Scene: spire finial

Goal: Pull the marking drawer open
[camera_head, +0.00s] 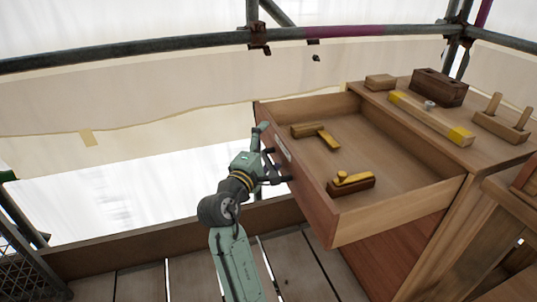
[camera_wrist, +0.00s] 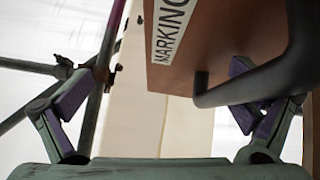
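The marking drawer (camera_head: 385,212) is pulled well out of the wooden cabinet, its inside open to view. Its front carries a white label (camera_head: 283,148), reading "MARKING" in the wrist view (camera_wrist: 172,27). A dark bar handle (camera_wrist: 250,88) is fixed to the front. My gripper (camera_head: 268,155) is at the drawer front, close to the handle. In the wrist view its two fingers are wide apart, so it is open. The handle lies by the right finger and partly overlaps it; I cannot tell whether they touch.
In the drawer lie a wood-and-brass square (camera_head: 318,134) and a small brass-topped tool (camera_head: 350,182). The cabinet top (camera_head: 440,90) holds a dark block (camera_head: 440,87), a yellow-ended bar (camera_head: 430,117) and a pegged block (camera_head: 502,121). Scaffold tubes run behind. Plank floor (camera_head: 140,284) lies below.

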